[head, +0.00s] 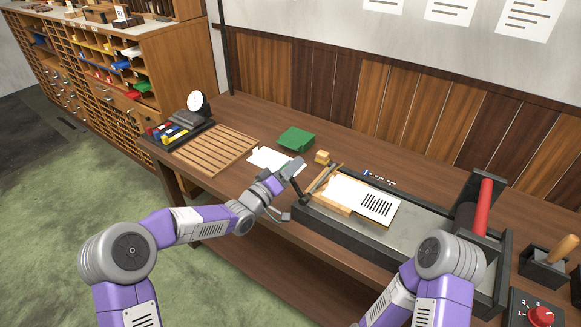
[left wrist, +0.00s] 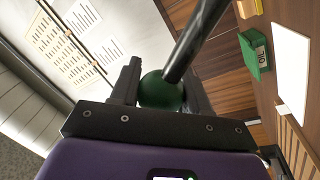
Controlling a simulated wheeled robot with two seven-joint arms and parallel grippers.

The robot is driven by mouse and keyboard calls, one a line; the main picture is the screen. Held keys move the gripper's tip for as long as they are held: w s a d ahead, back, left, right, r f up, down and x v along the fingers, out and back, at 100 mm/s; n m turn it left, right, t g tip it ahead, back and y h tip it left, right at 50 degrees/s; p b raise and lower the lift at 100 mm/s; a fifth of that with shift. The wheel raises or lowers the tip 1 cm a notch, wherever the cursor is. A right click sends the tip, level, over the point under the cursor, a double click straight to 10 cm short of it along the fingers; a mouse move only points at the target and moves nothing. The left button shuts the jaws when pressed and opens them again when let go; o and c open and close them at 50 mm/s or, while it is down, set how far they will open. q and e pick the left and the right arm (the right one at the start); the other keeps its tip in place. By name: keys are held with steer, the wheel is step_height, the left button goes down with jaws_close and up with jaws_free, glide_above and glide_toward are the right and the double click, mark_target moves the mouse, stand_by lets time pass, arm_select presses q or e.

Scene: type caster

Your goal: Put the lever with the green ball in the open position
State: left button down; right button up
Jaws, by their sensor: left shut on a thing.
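The green ball (left wrist: 160,92) sits between the two fingers of my left gripper (left wrist: 160,88), which is shut on it. The dark lever rod (left wrist: 197,38) runs from the ball to the upper right in the left wrist view. In the head view my left gripper (head: 292,170) is at the left end of the long press bed, and it hides the ball there. The lower lever (head: 302,193) shows just below the gripper, tilted. My right arm shows at the lower right of the head view, but its gripper is not in view.
The press bed (head: 315,222) holds a framed form with a white sheet (head: 350,190). A red roller handle (head: 484,205) stands at right. A green box (head: 295,138), a yellow block (head: 322,157), white paper (head: 262,158) and a slatted wooden rack (head: 215,150) lie on the table.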

arm_select(q)
steer(key=c, duration=0.6)
jaws_free()
steer(key=shift+w+a, duration=0.1)
steer(key=shift+a, duration=0.05)
steer(key=p+v, duration=0.1)
steer(key=v, duration=0.6)
steer(key=shift+s+a, duration=0.2)
steer(key=shift+s, duration=0.05)
steer(key=shift+f, duration=0.15)
